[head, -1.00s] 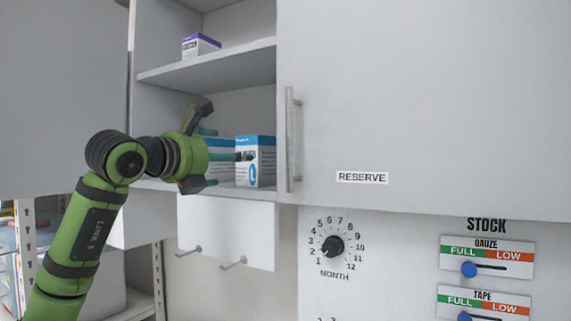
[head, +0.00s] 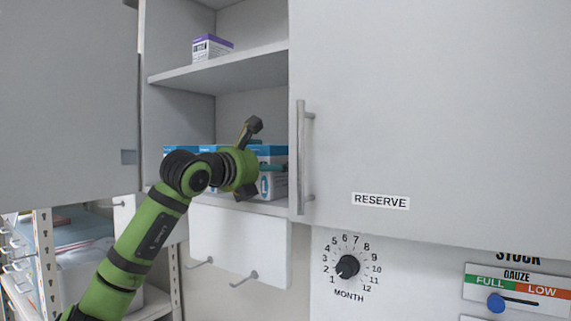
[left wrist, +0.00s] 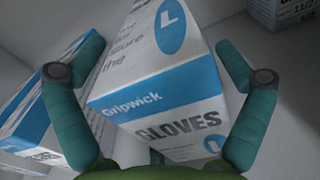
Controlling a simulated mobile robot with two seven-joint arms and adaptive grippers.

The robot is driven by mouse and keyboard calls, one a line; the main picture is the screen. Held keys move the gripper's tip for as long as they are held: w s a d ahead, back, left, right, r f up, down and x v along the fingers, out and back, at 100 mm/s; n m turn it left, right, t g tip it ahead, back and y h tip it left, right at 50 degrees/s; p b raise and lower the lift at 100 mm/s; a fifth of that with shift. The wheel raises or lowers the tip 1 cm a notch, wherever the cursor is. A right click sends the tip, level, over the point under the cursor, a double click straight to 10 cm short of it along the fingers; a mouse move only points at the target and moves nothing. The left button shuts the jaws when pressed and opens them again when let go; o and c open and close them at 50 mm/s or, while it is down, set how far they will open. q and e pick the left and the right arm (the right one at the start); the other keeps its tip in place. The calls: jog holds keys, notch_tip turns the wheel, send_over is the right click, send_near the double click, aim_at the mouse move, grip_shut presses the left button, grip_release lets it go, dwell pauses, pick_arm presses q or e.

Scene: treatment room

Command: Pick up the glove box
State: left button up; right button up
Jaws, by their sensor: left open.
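The glove box (head: 272,185), white and blue, stands on the lower cabinet shelf, partly hidden behind my left gripper (head: 266,166). In the left wrist view the glove box (left wrist: 160,105) shows "Gripwick GLOVES" and an "L" mark and lies tilted in the picture between the fingers. My left gripper (left wrist: 160,45) is open, with one teal finger on each side of the box. Whether the fingers touch it I cannot tell. My right gripper is not in view.
More blue-and-white boxes (head: 180,150) stand left of it; one (left wrist: 35,115) is close beside the left finger. A small purple-and-white box (head: 211,47) is on the upper shelf (head: 225,68). The RESERVE cabinet door (head: 430,110) and its handle (head: 303,155) are just right.

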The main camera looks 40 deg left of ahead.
pick_arm(q)
jog(key=shift+s, duration=0.1)
jog(key=shift+c, duration=0.8)
jog(key=shift+s+r, duration=0.1)
jog(key=shift+s, duration=0.05)
jog(key=c, duration=1.2)
jog(key=shift+o, duration=0.2)
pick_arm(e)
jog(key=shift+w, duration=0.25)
pick_arm(q)
jog(key=shift+r, duration=0.1)
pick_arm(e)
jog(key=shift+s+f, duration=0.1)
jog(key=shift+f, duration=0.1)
